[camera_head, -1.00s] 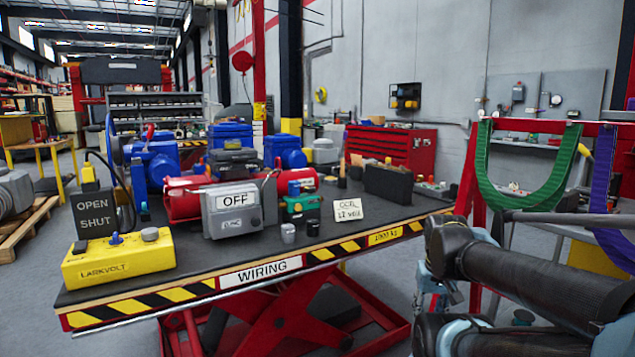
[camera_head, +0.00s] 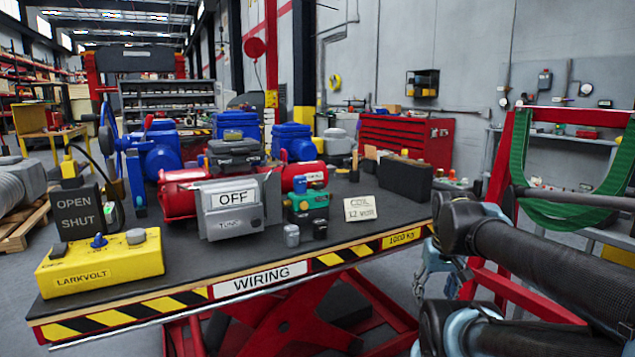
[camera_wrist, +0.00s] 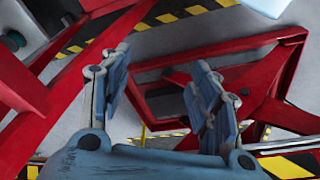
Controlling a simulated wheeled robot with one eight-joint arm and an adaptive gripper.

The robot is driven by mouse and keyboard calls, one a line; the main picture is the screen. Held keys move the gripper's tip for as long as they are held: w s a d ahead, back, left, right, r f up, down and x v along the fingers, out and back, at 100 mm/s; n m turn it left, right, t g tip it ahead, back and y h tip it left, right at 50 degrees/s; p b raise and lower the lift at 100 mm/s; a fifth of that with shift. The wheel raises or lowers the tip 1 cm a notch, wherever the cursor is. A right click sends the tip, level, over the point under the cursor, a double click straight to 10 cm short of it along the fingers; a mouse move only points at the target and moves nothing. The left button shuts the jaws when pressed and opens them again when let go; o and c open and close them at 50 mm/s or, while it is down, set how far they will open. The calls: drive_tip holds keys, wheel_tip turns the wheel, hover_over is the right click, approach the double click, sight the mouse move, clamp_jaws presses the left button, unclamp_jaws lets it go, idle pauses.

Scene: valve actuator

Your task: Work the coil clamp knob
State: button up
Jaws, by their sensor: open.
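A small green unit (camera_head: 306,200) with a blue top piece (camera_head: 300,184) stands on the black bench top, right of the grey "OFF" box (camera_head: 232,208). A card reading "COIL 12" and more small text (camera_head: 361,208) stands beside it. I cannot tell which part is the coil clamp knob. A small grey cylinder (camera_head: 292,235) and a small dark one (camera_head: 320,229) stand in front of the green unit. My gripper (camera_wrist: 162,75) is open and empty in the wrist view, with floor and red frame bars beyond it. The bench parts do not show between its fingers.
The bench's striped front edge (camera_head: 290,277) reads "WIRING". A yellow "LARKVOLT" box (camera_head: 100,265) sits at its left end. A black block (camera_head: 405,181) stands at the back right. A red rack with a green sling (camera_head: 575,205) stands to the right, behind my arm.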

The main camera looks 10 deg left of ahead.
drive_tip(key=w+a+r+n, duration=0.2)
drive_tip(key=w+r+n, duration=0.15)
drive_tip(key=r, duration=0.25)
drive_tip(key=w+a+r+n, duration=0.3)
drive_tip(key=w+r, duration=0.2)
drive_tip(key=r, duration=0.2)
wheel_tip(320, 180, up, 24)
drive_tip(key=n+g, duration=0.2)
drive_tip(key=n, duration=1.9)
hover_over(317, 183)
wheel_tip(317, 183, down, 16)
drive_tip(key=shift+s+f, duration=0.15)
